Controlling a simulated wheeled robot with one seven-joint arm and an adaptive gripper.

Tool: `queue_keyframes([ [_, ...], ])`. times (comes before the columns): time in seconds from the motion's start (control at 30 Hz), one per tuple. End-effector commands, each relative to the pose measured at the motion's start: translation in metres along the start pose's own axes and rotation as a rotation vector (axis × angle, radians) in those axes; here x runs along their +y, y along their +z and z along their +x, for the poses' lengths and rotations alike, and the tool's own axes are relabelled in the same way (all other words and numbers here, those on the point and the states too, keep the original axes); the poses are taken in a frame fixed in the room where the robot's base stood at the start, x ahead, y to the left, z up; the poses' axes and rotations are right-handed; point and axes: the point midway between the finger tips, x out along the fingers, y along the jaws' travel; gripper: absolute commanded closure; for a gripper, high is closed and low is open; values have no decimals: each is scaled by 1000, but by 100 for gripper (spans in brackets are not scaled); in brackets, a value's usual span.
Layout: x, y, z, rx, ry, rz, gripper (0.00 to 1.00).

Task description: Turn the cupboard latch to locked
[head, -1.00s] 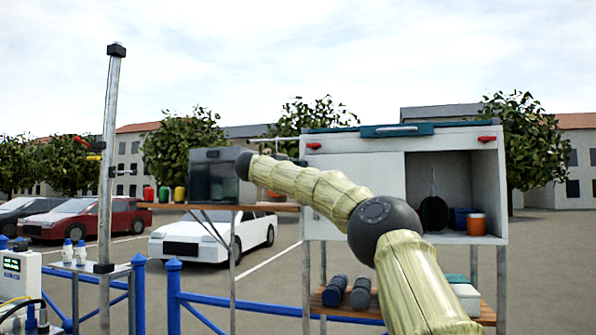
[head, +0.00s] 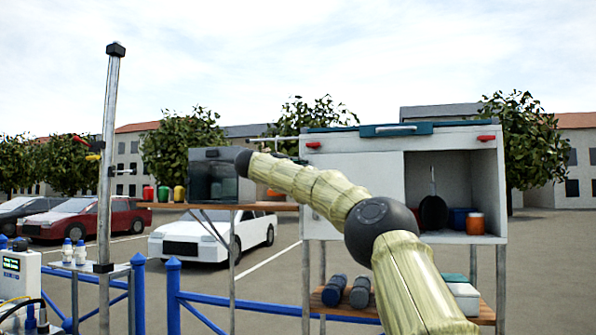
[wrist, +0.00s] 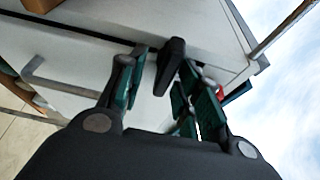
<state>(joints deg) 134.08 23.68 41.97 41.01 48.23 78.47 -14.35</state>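The white cupboard (head: 353,190) stands right of centre in the head view, its left front closed and its right bay open. In the wrist view its white face (wrist: 85,55) fills the upper left. A dark lever that looks like the latch (wrist: 171,60) sticks out between the fingers of my gripper (wrist: 164,62). The green-padded fingers are apart, one on each side of the lever. I cannot tell whether either finger touches it, or whether it stands at locked. In the head view my arm hides most of the gripper and I cannot make out the latch.
A grey bar handle (wrist: 65,84) is left of the fingers in the wrist view. Red handles (head: 486,138) sit high on the cupboard. A dark glassy box (head: 212,178) stands on a shelf to its left. Blue rails (head: 240,307) run below.

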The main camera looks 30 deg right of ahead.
Motion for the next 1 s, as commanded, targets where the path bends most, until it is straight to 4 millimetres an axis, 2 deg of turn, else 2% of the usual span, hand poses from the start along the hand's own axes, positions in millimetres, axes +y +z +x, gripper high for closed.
queue_keyframes([
  [0.23, -2, 1, -4, -2, -2, 1, 66],
  [0.37, -3, 1, -15, -3, -2, 1, 66],
  [0.8, -1, 0, -91, -2, -1, 0, 66],
  [1.0, 0, 0, -112, -1, 0, 0, 66],
])
